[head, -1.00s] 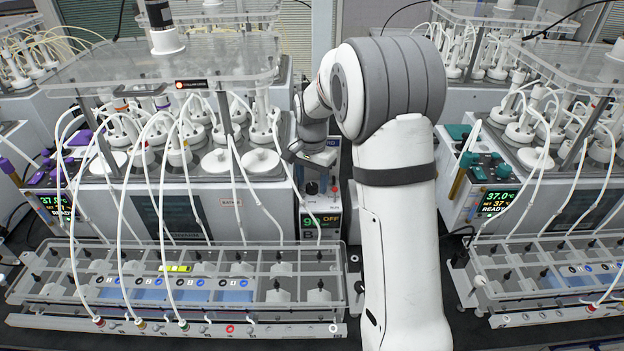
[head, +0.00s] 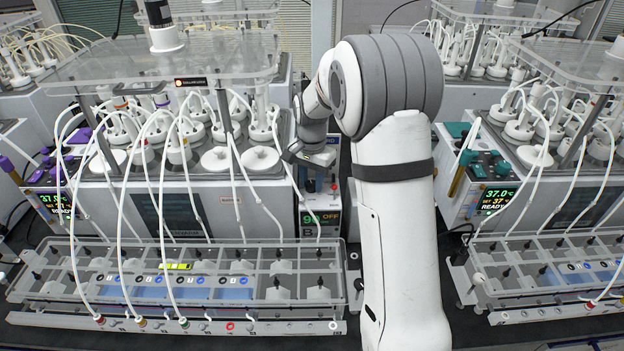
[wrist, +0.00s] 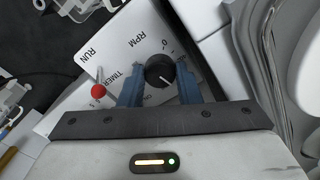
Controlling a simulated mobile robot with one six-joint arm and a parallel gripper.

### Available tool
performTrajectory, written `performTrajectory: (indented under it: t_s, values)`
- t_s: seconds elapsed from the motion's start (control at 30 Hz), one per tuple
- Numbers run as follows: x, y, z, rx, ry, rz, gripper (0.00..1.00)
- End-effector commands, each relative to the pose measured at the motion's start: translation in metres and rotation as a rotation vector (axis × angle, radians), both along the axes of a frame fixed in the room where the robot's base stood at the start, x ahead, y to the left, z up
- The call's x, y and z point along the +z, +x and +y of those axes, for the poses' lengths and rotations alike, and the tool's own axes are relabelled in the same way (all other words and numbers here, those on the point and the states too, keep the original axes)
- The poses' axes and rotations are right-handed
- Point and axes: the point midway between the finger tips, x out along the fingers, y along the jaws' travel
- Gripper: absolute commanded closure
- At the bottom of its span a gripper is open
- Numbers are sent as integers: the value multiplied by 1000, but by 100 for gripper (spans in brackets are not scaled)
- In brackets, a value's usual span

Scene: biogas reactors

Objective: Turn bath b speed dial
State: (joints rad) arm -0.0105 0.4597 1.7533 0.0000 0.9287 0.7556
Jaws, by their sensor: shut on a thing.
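The speed dial (wrist: 158,72) is a round black knob with a white pointer line, on a white panel printed RPM, in the wrist view. My gripper (wrist: 160,85) has its two blue fingers on either side of the knob and is shut on it. In the head view my gripper (head: 318,160) is over the top of a small control box (head: 318,222) whose display reads 90 and OFF, with a letter B below.
A red-tipped toggle (wrist: 98,90) stands close left of the gripper, near the words RUN and TIMER. A water bath (head: 262,205) with white tubes stands left of the control box. A clear-walled rack (head: 205,300) lies in front.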

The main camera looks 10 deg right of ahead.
Motion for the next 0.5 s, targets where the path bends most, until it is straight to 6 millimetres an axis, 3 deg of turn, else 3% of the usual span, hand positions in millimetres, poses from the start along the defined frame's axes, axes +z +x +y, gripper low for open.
performTrajectory:
  t_s: [0.27, 0.5]
  values:
    - [-1, 0, 0, 62, 0, -1, 93]
    - [-2, 0, 0, 225, -1, -1, 93]
